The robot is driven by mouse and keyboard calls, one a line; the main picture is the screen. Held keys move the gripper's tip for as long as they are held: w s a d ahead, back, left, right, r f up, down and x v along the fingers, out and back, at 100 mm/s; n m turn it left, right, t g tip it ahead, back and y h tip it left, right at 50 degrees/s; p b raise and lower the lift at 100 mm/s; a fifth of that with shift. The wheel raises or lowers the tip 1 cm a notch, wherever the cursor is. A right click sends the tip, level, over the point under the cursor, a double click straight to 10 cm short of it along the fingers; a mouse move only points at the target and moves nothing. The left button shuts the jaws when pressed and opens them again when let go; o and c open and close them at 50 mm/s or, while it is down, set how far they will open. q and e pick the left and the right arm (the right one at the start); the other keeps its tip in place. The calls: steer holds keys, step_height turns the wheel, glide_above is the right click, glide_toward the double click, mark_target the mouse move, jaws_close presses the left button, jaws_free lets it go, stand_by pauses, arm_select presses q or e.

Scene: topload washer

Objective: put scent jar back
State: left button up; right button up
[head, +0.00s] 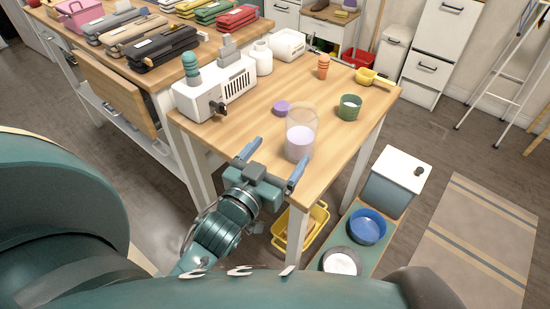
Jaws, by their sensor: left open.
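A clear jar with pale lilac contents in its lower part (300,143), likely the scent jar, stands upright and open-topped near the front edge of the wooden table (258,115). A small purple disc (282,107), which looks like a lid, lies on the table just behind and left of it. My left gripper (271,163) is open and empty at the table's front edge, left of and nearer than the jar. Its right finger is close to the jar's base; I cannot tell if they touch. My right gripper is not in view.
A green cup (349,107), an orange bottle (323,67) and a yellow scoop (366,76) stand farther right. A white machine (216,87) is at the table's left end. A yellow basket (318,215) and a white bin (396,178) are below.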

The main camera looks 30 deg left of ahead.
arm_select(q)
steer(key=s+d+f+g, duration=0.1)
steer(key=f, duration=0.2)
steer(key=s+d+f+m+g+h, duration=0.1)
steer(key=s+f, duration=0.1)
steer(key=f, duration=0.1)
steer(key=s+d+f+g+h, duration=0.1)
steer(key=s+d+f+g, duration=0.1)
steer(key=f, duration=0.1)
steer(key=shift+s+f+m, duration=0.2)
steer(key=shift+m, duration=0.1)
steer(key=s+d+f+m+g+h, duration=0.1)
steer(key=s+d+f+g, duration=0.1)
steer(key=s+f, duration=0.3)
steer(key=shift+d+f+g+h, duration=0.3)
steer(key=shift+d+g+h, duration=0.05)
steer(key=shift+g+h, duration=0.05)
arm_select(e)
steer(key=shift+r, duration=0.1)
arm_select(q)
steer(key=shift+s+a+r+g+y+p, duration=0.15)
steer(key=shift+a+r+y+p, duration=0.2)
steer(key=shift+p, duration=1)
steer(key=shift+s+a+r+g+y+p, duration=0.15)
steer(key=shift+a+r+p, duration=0.25)
steer(key=shift+p, duration=0.9)
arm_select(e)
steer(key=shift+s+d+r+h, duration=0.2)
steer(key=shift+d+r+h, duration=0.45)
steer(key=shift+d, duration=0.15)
